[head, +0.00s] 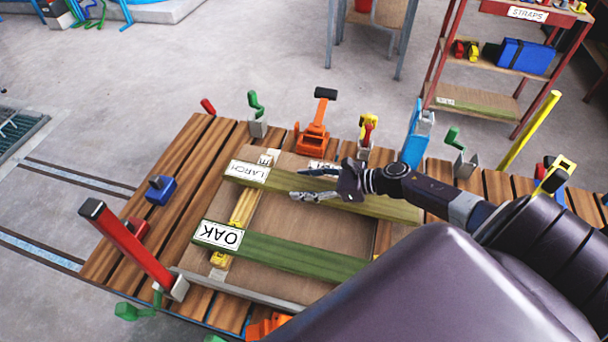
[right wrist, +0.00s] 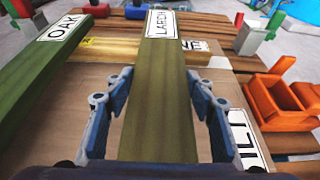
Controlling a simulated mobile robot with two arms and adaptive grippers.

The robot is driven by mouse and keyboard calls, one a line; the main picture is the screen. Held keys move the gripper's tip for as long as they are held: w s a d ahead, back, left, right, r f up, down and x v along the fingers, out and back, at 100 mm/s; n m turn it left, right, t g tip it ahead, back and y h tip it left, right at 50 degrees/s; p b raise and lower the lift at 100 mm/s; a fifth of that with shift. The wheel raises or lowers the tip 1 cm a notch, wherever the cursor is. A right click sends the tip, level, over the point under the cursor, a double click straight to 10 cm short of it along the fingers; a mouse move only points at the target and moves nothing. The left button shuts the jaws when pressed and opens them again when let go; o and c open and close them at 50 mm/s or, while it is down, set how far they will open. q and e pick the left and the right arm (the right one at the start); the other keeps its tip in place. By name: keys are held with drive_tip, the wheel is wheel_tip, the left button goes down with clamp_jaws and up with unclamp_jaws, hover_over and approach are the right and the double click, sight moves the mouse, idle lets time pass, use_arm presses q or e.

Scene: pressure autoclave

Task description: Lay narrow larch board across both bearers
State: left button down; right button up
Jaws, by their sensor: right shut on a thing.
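The larch board (head: 380,206), a long olive-brown plank with a LARCH label, lies crosswise near the far side of the frame on the bench. Its left end passes over the yellow left bearer (head: 243,208); its right part runs above the right bearer (head: 388,238), mostly hidden. I cannot tell whether it touches them. My right gripper (head: 302,184) is shut on the larch board; in the right wrist view the blue fingers flank the board (right wrist: 158,110). The green OAK board (head: 290,257) lies across the nearer side, roughly parallel. My left gripper is not in view.
Clamps and tools line the bench (head: 170,215), including an orange tool (head: 313,125) at the far edge and a red lever (head: 130,245) at the left. A grey bar (head: 235,290) edges the near side. A STRAPS shelf (head: 490,70) stands beyond.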

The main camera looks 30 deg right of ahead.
drive_tip(key=shift+f, duration=0.1)
drive_tip(key=o, duration=1.7)
drive_tip(key=shift+o, duration=0.2)
drive_tip(key=shift+s, duration=0.1)
drive_tip(key=b+v, duration=0.1)
drive_tip(key=v, duration=1.1)
